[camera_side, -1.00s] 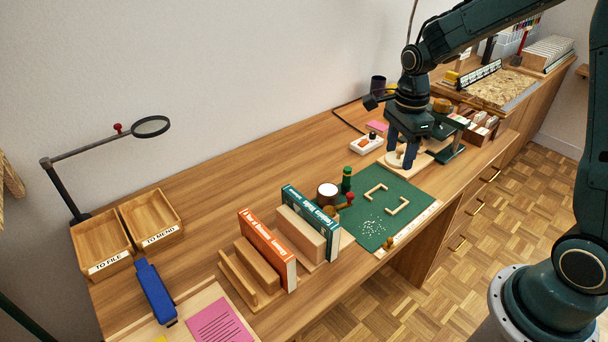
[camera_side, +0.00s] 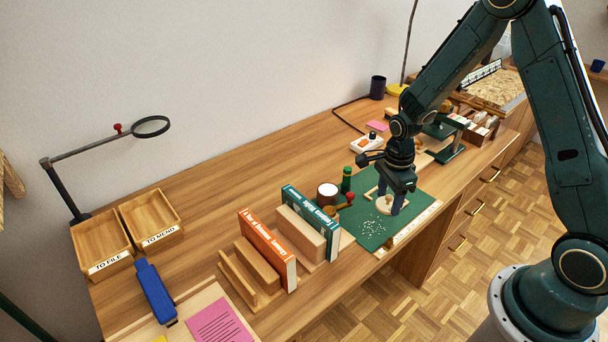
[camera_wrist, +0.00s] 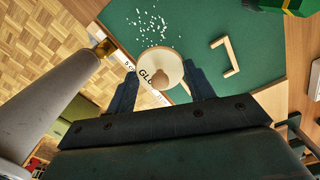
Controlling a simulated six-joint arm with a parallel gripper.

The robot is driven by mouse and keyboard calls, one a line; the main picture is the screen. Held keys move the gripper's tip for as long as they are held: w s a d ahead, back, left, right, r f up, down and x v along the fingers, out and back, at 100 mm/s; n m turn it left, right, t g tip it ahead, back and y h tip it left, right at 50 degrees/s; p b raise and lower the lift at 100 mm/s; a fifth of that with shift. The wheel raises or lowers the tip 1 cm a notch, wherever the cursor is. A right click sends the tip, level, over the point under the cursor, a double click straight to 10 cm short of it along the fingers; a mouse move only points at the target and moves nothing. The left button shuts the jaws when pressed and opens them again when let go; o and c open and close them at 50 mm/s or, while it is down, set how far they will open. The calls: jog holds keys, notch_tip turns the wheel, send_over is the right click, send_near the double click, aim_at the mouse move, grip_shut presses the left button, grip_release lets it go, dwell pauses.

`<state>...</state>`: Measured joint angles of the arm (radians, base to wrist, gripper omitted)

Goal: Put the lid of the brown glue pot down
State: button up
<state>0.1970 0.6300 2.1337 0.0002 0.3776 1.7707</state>
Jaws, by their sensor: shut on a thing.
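My gripper (camera_side: 391,204) is shut on a pale round lid (camera_side: 384,206) with a small knob. The lid is over the green cutting mat (camera_side: 418,215), near its front edge; I cannot tell whether it touches the mat. In the wrist view the lid (camera_wrist: 160,66) sits between the two fingertips (camera_wrist: 162,84), its knob toward the camera, with part of a dark "GLU" lettering beside it. A brown pot with a white top (camera_side: 327,191), apparently the glue pot, stands left of the mat, beside a green bottle (camera_side: 346,179).
A red-knobbed tool (camera_side: 345,202) lies by the pot. White bits (camera_side: 373,229) and a wooden corner piece (camera_wrist: 228,55) lie on the mat. A brass piece (camera_side: 389,243) is at its front edge. Books (camera_side: 268,250) stand left.

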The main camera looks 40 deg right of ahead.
aim_at(387, 206)
jog(key=shift+f, duration=1.1)
jog(key=shift+f, duration=0.1)
jog(key=shift+f, duration=1.8)
jog(key=o, duration=0.9)
jog(key=shift+f, duration=0.1)
jog(key=shift+o, duration=0.2)
jog(key=shift+r, duration=0.2)
jog(key=shift+r, duration=5.95)
